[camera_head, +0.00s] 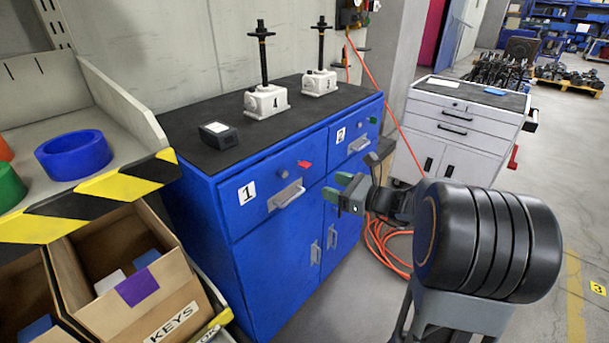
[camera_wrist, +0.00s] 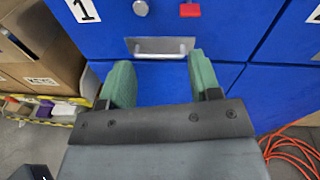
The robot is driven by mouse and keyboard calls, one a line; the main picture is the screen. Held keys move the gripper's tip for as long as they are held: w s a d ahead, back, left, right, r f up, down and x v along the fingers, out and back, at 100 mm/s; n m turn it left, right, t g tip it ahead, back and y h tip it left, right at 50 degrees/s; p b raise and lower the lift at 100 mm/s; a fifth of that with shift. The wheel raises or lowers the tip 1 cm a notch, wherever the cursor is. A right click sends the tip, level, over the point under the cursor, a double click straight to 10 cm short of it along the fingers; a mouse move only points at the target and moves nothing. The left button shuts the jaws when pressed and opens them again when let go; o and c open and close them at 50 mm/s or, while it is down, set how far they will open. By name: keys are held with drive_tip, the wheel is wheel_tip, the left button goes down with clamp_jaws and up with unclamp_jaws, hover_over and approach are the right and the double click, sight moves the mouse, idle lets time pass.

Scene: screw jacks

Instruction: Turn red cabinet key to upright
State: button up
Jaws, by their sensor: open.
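The blue cabinet (camera_head: 262,216) stands against the wall. Its red key (camera_head: 305,164) sticks out of the upper drawer front marked 1, right of a round grey knob (camera_head: 282,175). In the wrist view the red key (camera_wrist: 190,10) is near the top edge and looks wider than tall; its exact angle is hard to tell. My gripper (camera_head: 344,190) has green fingers and is open and empty, in front of the cabinet. In the wrist view my gripper (camera_wrist: 160,78) points at the drawer handle (camera_wrist: 160,46), below the key. It appears apart from both.
Two screw jacks (camera_head: 265,101) and a small black box (camera_head: 218,134) stand on the cabinet top. A shelf with a striped edge (camera_head: 100,190) and a KEYS carton (camera_head: 170,318) are at left. An orange hose (camera_head: 378,240) lies right of the cabinet, before a white drawer cabinet (camera_head: 455,130).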

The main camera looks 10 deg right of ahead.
sight(309, 166)
drive_tip(key=w+a, duration=0.1)
drive_tip(key=w, duration=0.3)
drive_tip(key=w+a+m+t, duration=0.1)
drive_tip(key=w+a, duration=0.1)
drive_tip(key=w, duration=0.2)
drive_tip(key=w+a+m+t, duration=0.1)
drive_tip(key=w+a, duration=0.1)
drive_tip(key=w, duration=0.2)
drive_tip(key=shift+w+a+f+h, duration=0.15)
drive_tip(key=shift+w+h, duration=0.1)
drive_tip(key=shift+h, duration=0.15)
drive_tip(key=shift+c, duration=0.3)
drive_tip(key=c, duration=0.9)
drive_tip(key=shift+o, duration=0.2)
drive_tip(key=shift+f+b, duration=0.1)
drive_tip(key=shift+b, duration=0.3)
